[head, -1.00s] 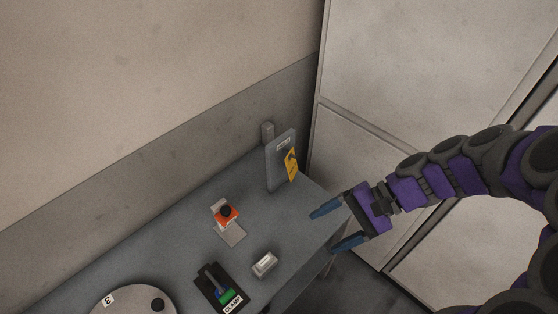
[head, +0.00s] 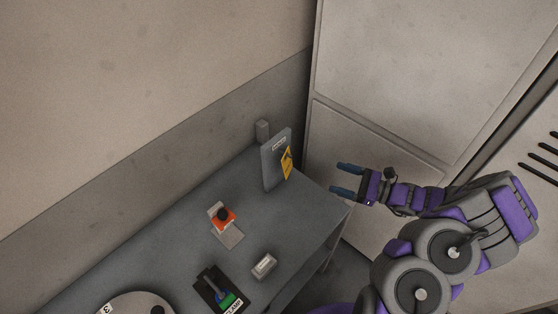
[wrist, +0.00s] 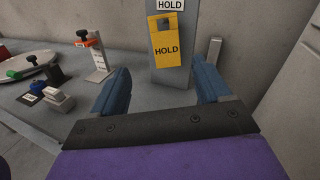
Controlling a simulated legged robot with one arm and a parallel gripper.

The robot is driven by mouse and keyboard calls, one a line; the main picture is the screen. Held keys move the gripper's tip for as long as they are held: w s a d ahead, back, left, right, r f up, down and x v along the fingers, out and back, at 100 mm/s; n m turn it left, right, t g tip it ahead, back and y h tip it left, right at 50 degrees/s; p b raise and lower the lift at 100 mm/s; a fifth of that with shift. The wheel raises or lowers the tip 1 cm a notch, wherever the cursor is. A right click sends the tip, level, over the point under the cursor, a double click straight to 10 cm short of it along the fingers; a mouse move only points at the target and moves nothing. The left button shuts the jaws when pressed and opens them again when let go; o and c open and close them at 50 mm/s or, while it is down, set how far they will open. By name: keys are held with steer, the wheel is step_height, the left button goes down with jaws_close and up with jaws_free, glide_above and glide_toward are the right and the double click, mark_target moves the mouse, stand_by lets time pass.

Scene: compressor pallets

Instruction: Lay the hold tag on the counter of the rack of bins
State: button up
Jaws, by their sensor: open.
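The yellow hold tag (wrist: 166,50) hangs on the front of an upright grey post with a white HOLD label (wrist: 171,5). In the head view the tag (head: 286,163) shows at the right side of the grey post (head: 271,168), near the far right end of the grey table. My gripper (head: 346,179) is open and empty, to the right of the tag and apart from it. In the wrist view my two blue fingers (wrist: 165,88) are spread, with the tag ahead between them. The rack of bins and its counter are not in view.
On the grey table (head: 190,238) stand an orange device with a black knob (head: 223,217), a small grey block (head: 264,265), a clamp with a green part (head: 222,292) and a round plate (head: 125,306). A wall is behind; large pale panels (head: 375,140) rise at the right.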

steer(key=b, duration=0.2)
glide_toward(287, 161)
steer(key=a, duration=0.4)
steer(key=shift+m+t, duration=0.3)
steer(key=shift+w+f+b+x, duration=0.1)
steer(key=shift+w+b+x, duration=0.1)
steer(key=shift+x, duration=0.7)
steer(key=shift+w+f+b+x, duration=0.1)
steer(key=shift+w+b+x, duration=0.1)
steer(key=shift+x, duration=0.7)
steer(key=shift+w+f+b+x, duration=0.1)
steer(key=shift+w+b+x, duration=0.1)
steer(key=shift+x, duration=0.7)
steer(key=shift+d, duration=0.15)
steer(key=c, duration=0.9)
steer(key=shift+r, duration=0.2)
